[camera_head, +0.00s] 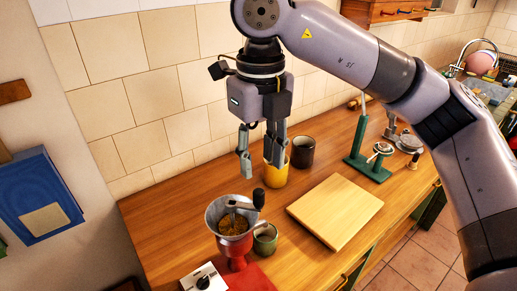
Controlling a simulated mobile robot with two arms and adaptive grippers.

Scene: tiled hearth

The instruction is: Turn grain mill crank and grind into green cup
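The grain mill (236,243) is red with a metal hopper full of brown grain, and stands on a red base near the front left of the counter. Its crank (240,206) lies across the hopper, with a dark knob (258,198) pointing up at the right. The green cup (265,239) stands upright close to the right of the mill, partly hidden by it. My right gripper (261,170) is open, pointing down, above and behind the mill, in front of the yellow cup; nothing shows between its fingers. My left gripper is not in view.
A yellow cup (276,174) and a dark cup (302,153) stand behind the mill. A wooden board (335,211) lies to the right. A green-based scale (366,166) stands farther back. A white box with a black knob (203,280) sits at the front left. The tiled wall bounds the counter.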

